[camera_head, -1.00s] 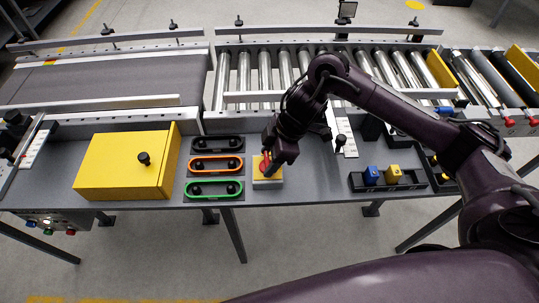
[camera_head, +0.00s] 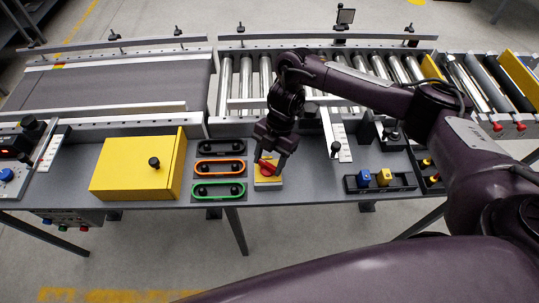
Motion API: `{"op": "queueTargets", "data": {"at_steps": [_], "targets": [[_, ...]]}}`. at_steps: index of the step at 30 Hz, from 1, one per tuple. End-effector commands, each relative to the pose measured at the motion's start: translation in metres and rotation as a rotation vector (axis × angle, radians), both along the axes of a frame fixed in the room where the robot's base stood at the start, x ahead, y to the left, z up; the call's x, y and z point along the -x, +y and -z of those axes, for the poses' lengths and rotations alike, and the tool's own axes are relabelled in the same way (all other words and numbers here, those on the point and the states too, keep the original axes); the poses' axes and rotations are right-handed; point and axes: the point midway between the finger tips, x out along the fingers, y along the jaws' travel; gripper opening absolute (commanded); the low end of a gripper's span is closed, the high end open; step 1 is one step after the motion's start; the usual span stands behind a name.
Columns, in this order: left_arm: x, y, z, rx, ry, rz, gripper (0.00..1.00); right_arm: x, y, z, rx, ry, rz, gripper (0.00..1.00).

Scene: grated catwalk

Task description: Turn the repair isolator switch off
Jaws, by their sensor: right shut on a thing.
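The isolator switch is a yellow box (camera_head: 268,184) with a red rotary handle (camera_head: 267,168) on top, on the grey bench in the middle of the view. My right gripper (camera_head: 269,164) points down at it from above and behind. Its fingers are shut on the red handle, which looks turned at an angle across the box. The fingers partly hide the handle's ends. My left gripper is not in view.
Orange and green outlined holders (camera_head: 219,168) stand close left of the switch. A yellow cabinet (camera_head: 135,163) with a black knob is further left. A black tray (camera_head: 378,182) with blue and yellow pieces lies right. Conveyors run behind. Bare bench lies between switch and tray.

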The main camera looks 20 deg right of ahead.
Motion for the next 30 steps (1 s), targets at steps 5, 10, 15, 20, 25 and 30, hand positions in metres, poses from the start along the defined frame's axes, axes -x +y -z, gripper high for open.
{"op": "queueTargets", "data": {"at_steps": [5,10,15,20,25,30], "targets": [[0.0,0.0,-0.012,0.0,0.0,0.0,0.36,-0.002,0.001,-0.004,0.002,-0.003,-0.17,0.3],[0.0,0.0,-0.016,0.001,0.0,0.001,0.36,-0.003,0.002,-0.002,0.003,-0.003,-0.322,0.3],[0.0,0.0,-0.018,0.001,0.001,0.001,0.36,-0.003,0.003,-0.002,0.002,-0.003,-0.454,0.3],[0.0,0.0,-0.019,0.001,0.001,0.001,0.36,-0.003,0.003,-0.001,0.001,-0.003,-0.55,0.3],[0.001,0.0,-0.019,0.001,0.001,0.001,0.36,-0.003,0.003,-0.001,0.001,-0.003,-0.615,0.3],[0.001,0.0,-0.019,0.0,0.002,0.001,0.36,-0.003,0.004,0.0,0.0,-0.002,-0.65,0.3]]}}
